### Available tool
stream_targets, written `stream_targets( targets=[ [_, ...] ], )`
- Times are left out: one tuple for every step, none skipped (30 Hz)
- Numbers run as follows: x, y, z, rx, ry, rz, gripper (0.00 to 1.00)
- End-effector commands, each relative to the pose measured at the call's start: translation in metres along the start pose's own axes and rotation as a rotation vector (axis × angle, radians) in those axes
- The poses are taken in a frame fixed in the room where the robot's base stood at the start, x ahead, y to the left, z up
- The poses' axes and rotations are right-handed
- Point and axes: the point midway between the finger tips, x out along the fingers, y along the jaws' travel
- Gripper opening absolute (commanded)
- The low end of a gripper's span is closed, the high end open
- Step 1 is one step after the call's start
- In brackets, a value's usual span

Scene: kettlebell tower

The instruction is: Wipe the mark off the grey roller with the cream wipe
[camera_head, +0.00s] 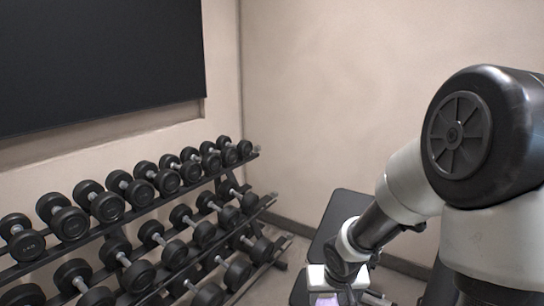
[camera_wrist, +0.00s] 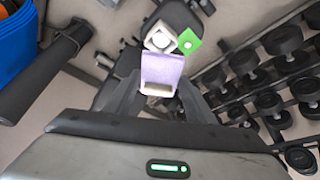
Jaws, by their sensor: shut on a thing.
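My gripper (camera_wrist: 160,100) is shut on a flat pale lavender piece with a cream lower edge (camera_wrist: 163,70). I cannot tell whether this piece is the cream wipe. In the head view, a bit of the lavender shows at the bottom edge below my wrist. Beyond the held piece, the wrist view shows a whitish thing with a round middle (camera_wrist: 160,37) and a green square with a pale spot (camera_wrist: 188,41). They look to be on or by a black bench. I cannot make out the grey roller or its mark for certain.
The black padded bench (camera_head: 345,212) stands below my arm in the head view. A rack of several black dumbbells (camera_head: 160,178) runs along the left wall. A blue object (camera_wrist: 15,45) and a dark bar (camera_wrist: 42,75) are at the wrist view's left.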

Motion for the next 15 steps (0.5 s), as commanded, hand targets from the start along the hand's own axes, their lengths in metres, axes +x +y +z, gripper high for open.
stream_targets(
  targets=[
    [-0.025,0.0,-0.003,-0.001,-0.001,0.0,0.12],
    [-0.031,0.0,-0.001,-0.001,-0.001,-0.001,0.12],
    [-0.038,0.0,0.001,0.0,-0.002,-0.001,0.12],
    [-0.043,0.0,0.002,0.001,-0.001,-0.002,0.12],
    [-0.048,0.0,0.003,0.001,0.0,-0.003,0.12],
    [-0.054,0.0,0.005,0.002,-0.001,-0.004,0.12],
    [-0.057,0.0,0.006,0.003,-0.001,-0.004,0.12],
    [-0.06,0.0,0.007,0.004,0.0,-0.005,0.12],
    [-0.064,0.0,0.008,0.004,0.0,-0.006,0.12],
    [-0.066,0.0,0.009,0.005,0.0,-0.007,0.12],
    [-0.067,0.0,0.01,0.005,-0.001,-0.007,0.12],
    [-0.068,0.0,0.011,0.005,-0.001,-0.007,0.12],
    [-0.069,0.0,0.011,0.006,-0.001,-0.007,0.12],
    [-0.069,0.0,0.011,0.006,0.0,-0.007,0.12],
    [-0.07,0.0,0.012,0.006,0.0,-0.008,0.12]
  ],
)
